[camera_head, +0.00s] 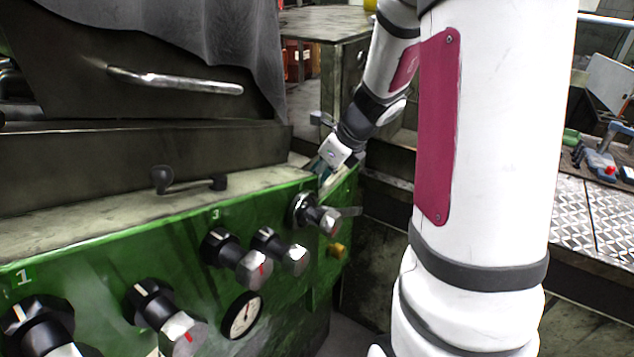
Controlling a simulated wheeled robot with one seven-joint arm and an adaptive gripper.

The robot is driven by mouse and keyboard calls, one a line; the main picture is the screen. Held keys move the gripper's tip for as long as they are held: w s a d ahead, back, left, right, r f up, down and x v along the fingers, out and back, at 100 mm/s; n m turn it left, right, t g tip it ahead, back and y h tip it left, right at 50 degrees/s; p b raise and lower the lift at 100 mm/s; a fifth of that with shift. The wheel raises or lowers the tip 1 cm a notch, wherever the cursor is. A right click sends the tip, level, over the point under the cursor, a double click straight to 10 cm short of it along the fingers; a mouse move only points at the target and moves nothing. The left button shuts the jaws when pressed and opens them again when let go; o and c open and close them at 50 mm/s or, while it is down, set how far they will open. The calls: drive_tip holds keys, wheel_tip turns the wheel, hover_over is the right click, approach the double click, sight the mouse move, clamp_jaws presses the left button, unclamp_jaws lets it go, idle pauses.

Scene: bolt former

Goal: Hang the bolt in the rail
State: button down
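My gripper (322,168) is small and far off in the head view, at the end of my white arm. It points down and to the left, over the far right end of the green machine (110,250). Its fingers are dark and too small to tell whether they are open or shut, or whether anything is between them. I cannot make out the bolt. I cannot make out the rail either; the area around the fingertips is narrow and partly hidden by the gripper itself.
Several knobs (239,258) and a gauge (245,315) stick out of the machine's front. A lever (188,181) lies on its top ledge. A dark cover with a metal handle (175,81) rises behind. A tread-plate bench (590,220) stands at right.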

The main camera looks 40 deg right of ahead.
drive_tip(key=shift+r, duration=0.1)
drive_tip(key=shift+r+p, duration=2.9)
drive_tip(key=shift+r, duration=0.75)
drive_tip(key=shift+f, duration=0.1)
